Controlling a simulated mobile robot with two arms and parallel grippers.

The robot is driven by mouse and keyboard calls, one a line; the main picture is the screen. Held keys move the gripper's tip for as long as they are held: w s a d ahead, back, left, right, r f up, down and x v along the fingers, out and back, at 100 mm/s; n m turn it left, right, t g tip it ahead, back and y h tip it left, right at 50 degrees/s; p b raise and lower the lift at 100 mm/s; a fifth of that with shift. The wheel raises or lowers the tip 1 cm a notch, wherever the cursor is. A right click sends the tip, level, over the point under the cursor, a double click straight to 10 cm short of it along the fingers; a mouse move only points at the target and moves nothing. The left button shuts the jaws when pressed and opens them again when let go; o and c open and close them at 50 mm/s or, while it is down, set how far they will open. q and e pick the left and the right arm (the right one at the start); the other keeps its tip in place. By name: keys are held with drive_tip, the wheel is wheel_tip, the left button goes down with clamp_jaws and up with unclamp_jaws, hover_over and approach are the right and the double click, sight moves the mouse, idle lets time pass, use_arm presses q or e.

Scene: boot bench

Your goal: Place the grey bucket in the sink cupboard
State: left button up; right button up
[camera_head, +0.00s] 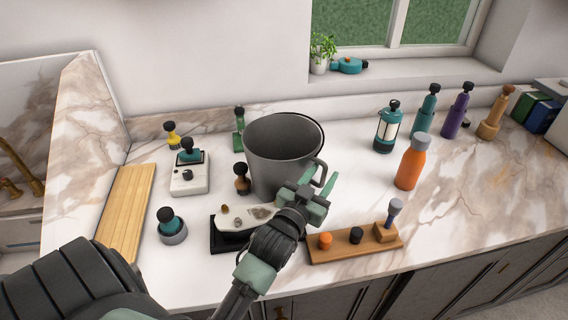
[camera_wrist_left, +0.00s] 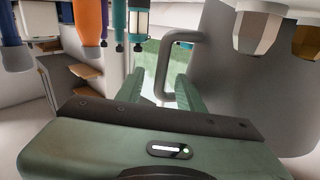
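The grey bucket (camera_head: 284,150) stands upright on the marble counter, its open top facing up and its side handle towards the right. My left gripper (camera_head: 320,180) is at the handle side of the bucket. In the left wrist view the fingers (camera_wrist_left: 158,85) are spread apart, with the bucket's handle (camera_wrist_left: 163,70) in front of and between them. I cannot tell whether a finger touches the handle. The bucket wall (camera_wrist_left: 235,85) fills the right of that view. My right gripper is not in view. Dark cupboard fronts (camera_head: 340,303) show below the counter; I cannot tell which is the sink cupboard.
Near the bucket are a dark tray (camera_head: 228,240), a small brown-and-black bottle (camera_head: 242,180), and a wooden rack (camera_head: 350,249) with knobs. An orange bottle (camera_head: 411,165) and a teal lantern (camera_head: 387,130) stand to the right. A wooden board (camera_head: 126,210) lies left.

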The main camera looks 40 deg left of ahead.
use_arm(q)
drive_tip(key=shift+w+a+f, duration=0.1)
drive_tip(key=shift+w+a, duration=0.05)
drive_tip(key=shift+w, duration=0.75)
drive_tip(key=shift+s, duration=0.1)
clamp_jaws()
idle(0.5)
